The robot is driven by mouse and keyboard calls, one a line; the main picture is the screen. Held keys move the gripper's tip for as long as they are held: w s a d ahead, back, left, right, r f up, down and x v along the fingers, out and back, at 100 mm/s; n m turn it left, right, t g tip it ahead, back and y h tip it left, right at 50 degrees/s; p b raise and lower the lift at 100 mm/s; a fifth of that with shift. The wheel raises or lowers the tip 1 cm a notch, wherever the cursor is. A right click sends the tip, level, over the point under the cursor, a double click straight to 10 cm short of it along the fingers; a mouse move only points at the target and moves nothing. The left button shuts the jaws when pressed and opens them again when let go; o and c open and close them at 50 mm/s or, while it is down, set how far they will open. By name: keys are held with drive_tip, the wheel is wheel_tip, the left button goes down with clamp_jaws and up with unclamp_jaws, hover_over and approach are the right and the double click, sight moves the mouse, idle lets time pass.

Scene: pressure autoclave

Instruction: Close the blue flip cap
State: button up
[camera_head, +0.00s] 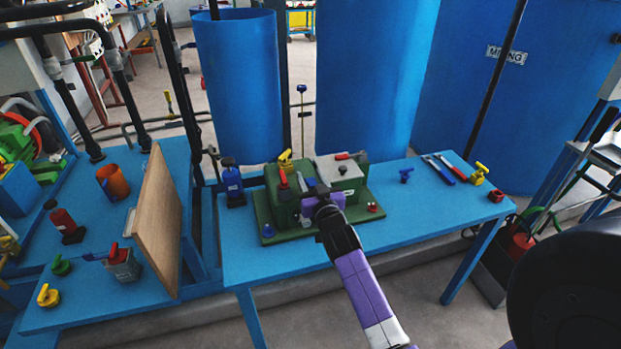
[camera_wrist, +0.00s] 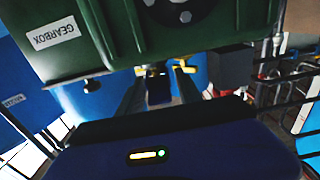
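I cannot tell for sure which blue part is the flip cap. A small blue cap-like part (camera_head: 268,231) sits at the front left corner of the green gearbox (camera_head: 310,222). A blue bottle (camera_head: 233,182) with a dark top stands left of the gearbox, and a small blue knob-like part (camera_head: 405,175) lies to its right. My gripper (camera_head: 318,190) is at the gearbox's upper front and hides part of it. In the wrist view my gripper (camera_wrist: 160,82) has its fingers apart. A dark blue block (camera_wrist: 159,90) shows between them, with no clear contact.
The gearbox carries red and yellow parts on top. A wooden board (camera_head: 157,225) stands on the left table. Pliers-like tools (camera_head: 445,170) and a yellow valve (camera_head: 480,173) lie at the right. The blue tabletop (camera_head: 420,205) is mostly clear right of the gearbox. Large blue tanks stand behind.

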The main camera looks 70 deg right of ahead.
clamp_jaws()
drive_tip(key=shift+f+b, duration=0.15)
drive_tip(key=shift+b, duration=0.2)
drive_tip(key=shift+f+b, duration=0.2)
drive_tip(key=shift+b, duration=1)
drive_tip(key=shift+t+b, duration=0.3)
drive_tip(key=shift+b, duration=0.25)
drive_tip(key=h+b, duration=0.1)
drive_tip(key=b, duration=0.4)
drive_tip(key=shift+t, duration=0.4)
drive_tip(key=shift+r+h+b, duration=0.2)
drive_tip(key=shift+h+b, duration=0.1)
drive_tip(key=shift+b, duration=0.5)
